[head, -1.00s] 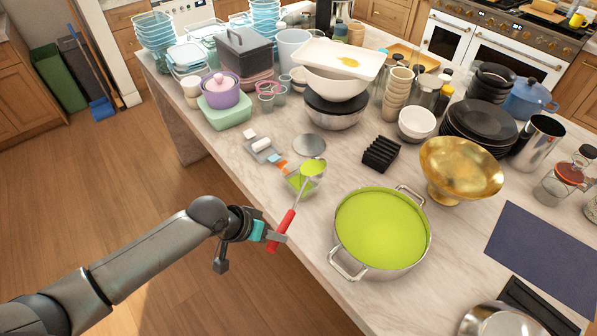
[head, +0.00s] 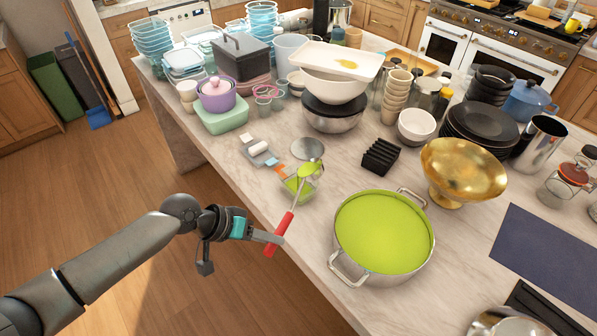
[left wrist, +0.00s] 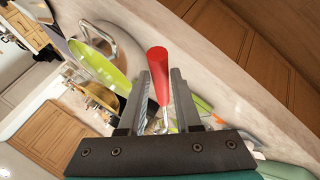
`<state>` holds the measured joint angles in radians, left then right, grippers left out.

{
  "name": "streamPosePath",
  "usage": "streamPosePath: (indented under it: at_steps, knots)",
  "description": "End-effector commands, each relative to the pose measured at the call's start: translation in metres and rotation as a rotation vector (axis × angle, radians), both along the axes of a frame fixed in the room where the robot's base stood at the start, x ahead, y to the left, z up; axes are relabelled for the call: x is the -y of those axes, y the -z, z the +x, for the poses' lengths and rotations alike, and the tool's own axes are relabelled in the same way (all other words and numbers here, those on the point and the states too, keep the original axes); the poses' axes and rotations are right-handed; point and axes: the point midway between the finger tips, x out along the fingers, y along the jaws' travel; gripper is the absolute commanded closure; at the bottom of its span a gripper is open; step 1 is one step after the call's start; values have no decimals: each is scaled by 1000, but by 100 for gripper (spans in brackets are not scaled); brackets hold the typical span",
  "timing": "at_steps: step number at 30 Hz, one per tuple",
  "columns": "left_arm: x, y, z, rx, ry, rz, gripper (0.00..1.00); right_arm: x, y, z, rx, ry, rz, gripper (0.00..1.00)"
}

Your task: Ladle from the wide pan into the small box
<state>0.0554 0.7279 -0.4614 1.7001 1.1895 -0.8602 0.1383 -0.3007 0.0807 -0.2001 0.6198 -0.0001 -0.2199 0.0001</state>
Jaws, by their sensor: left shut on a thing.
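The wide pan (head: 340,268) is steel with two loop handles and full of bright green liquid; it stands near the counter's front edge. My left gripper (head: 270,238) is shut on the red handle of the ladle (head: 284,228), left of the pan. The ladle's bowl, coated green, is tilted over the small box (head: 297,188), a little clear box with green inside. The bowl partly hides the box. In the left wrist view, the red handle (left wrist: 158,68) stands between the fingers of my left gripper (left wrist: 163,95); the wide pan (left wrist: 98,62) shows beyond. My right gripper is out of view.
A round metal lid (head: 307,149) lies behind the box. A black rack (head: 381,157) and a gold bowl (head: 462,172) stand behind the pan. A dark blue mat (head: 548,258) lies right. Stacked bowls and containers crowd the back.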

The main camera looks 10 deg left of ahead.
Motion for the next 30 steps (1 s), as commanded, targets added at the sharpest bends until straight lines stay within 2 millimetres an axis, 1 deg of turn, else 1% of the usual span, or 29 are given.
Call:
streamPosePath:
  at_steps: [4, 10, 23, 30]
  knots:
    - [0, 0, 1, 1, 0, -7, 100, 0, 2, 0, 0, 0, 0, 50]
    - [-1, 1, 1, -7, -1, -48, 100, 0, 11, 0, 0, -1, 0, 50]
    - [-1, 0, 1, -7, 0, -53, 100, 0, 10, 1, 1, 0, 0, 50]
    - [-3, 2, 1, -18, 0, -94, 100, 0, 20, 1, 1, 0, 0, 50]
